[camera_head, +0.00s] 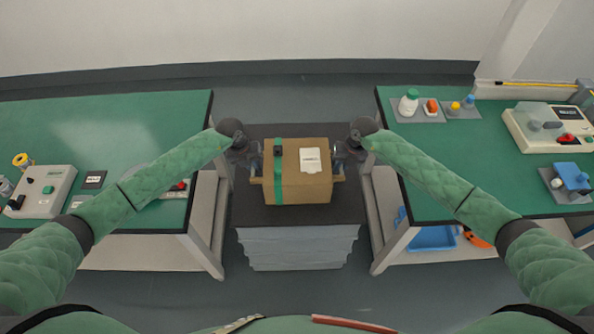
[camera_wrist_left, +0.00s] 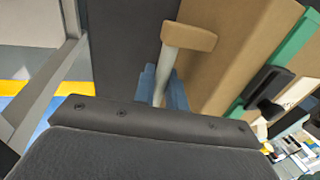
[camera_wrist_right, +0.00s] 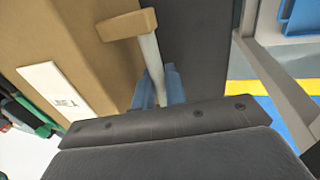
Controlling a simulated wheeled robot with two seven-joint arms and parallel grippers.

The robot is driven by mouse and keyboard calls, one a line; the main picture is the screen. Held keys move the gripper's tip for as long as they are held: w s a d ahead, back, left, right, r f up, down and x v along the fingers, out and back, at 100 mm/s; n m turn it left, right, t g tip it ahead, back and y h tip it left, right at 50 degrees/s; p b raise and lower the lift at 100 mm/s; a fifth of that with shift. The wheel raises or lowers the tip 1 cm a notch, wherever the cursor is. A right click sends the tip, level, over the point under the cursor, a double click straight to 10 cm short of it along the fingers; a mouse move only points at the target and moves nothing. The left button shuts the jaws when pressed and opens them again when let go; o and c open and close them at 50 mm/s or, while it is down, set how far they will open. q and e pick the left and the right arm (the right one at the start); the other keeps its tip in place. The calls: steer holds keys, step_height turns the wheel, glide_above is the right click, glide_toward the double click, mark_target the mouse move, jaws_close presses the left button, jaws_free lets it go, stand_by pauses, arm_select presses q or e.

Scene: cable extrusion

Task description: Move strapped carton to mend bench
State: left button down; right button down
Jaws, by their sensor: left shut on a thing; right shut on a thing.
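The strapped carton (camera_head: 303,187) is a brown box with a green strap (camera_head: 279,187), a dark buckle and a white label (camera_head: 310,160). It sits on or just over the dark top of a grey stand (camera_head: 340,211); I cannot tell if they touch. My left gripper (camera_head: 254,166) is at the carton's left side, shut on a handle (camera_wrist_left: 172,62) that sticks out there. My right gripper (camera_head: 345,163) is at the right side, shut on the matching handle (camera_wrist_right: 148,54). The wrist views show blue fingertips around each handle's pale bar. The carton looks level.
A green-topped bench (camera_head: 140,120) stands on the left with a grey device (camera_head: 45,190). Another green-topped bench (camera_head: 440,160) on the right holds a white bottle (camera_head: 409,102), a beige device (camera_head: 548,128) and a blue block (camera_head: 572,177). A blue bin (camera_head: 432,238) is under it. Narrow floor gaps flank the stand.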

arm_select(q)
steer(key=shift+w+a+r, duration=0.1)
steer(key=shift+r, duration=0.05)
arm_select(e)
steer(key=shift+w+d+r, duration=0.1)
steer(key=shift+d+r, duration=0.05)
